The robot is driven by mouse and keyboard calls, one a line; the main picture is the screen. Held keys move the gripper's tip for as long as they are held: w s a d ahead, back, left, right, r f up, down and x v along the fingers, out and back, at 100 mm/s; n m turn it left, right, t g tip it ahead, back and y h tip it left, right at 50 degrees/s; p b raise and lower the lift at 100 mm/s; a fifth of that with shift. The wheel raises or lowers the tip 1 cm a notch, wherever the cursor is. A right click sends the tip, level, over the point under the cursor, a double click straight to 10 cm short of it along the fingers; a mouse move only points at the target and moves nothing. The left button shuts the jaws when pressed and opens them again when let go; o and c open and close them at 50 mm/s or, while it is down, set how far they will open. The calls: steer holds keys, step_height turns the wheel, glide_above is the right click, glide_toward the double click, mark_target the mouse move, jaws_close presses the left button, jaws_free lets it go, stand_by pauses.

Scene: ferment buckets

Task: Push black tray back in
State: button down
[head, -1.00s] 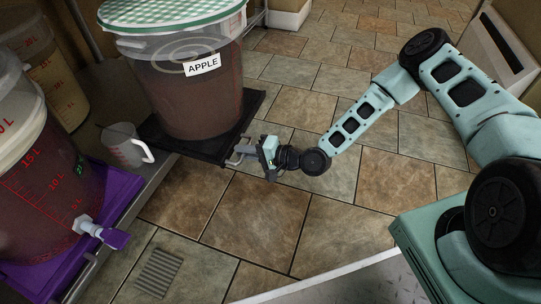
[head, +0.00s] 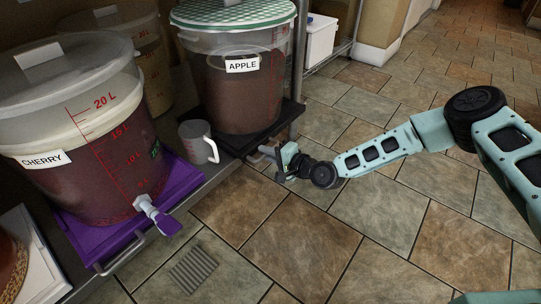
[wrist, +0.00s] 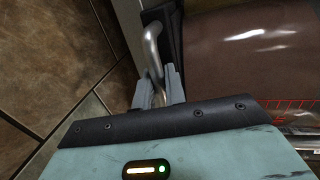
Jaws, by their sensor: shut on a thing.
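The black tray (head: 292,112) lies on the low shelf under the bucket labelled APPLE (head: 239,92), which has a green checked lid. My gripper (head: 276,160) is at the tray's front. In the wrist view my gripper (wrist: 158,92) is shut on the bent metal handle (wrist: 152,42) of the tray. Part of the handle is hidden between the fingers.
A measuring cup (head: 197,143) stands left of the black tray. The CHERRY bucket (head: 85,130) stands on a purple tray (head: 95,238), its tap jutting out front. A floor grate (head: 193,270) lies below. A white bin (head: 320,40) stands behind. The tiled floor at right is clear.

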steer(key=c, duration=1.6)
jaws_free()
steer(key=shift+o, duration=0.2)
steer(key=shift+d, duration=0.1)
steer(key=p+v, duration=0.8)
steer(key=v, duration=0.9)
steer(key=shift+o, duration=0.3)
steer(key=shift+s+d, duration=0.1)
steer(key=shift+d, duration=0.05)
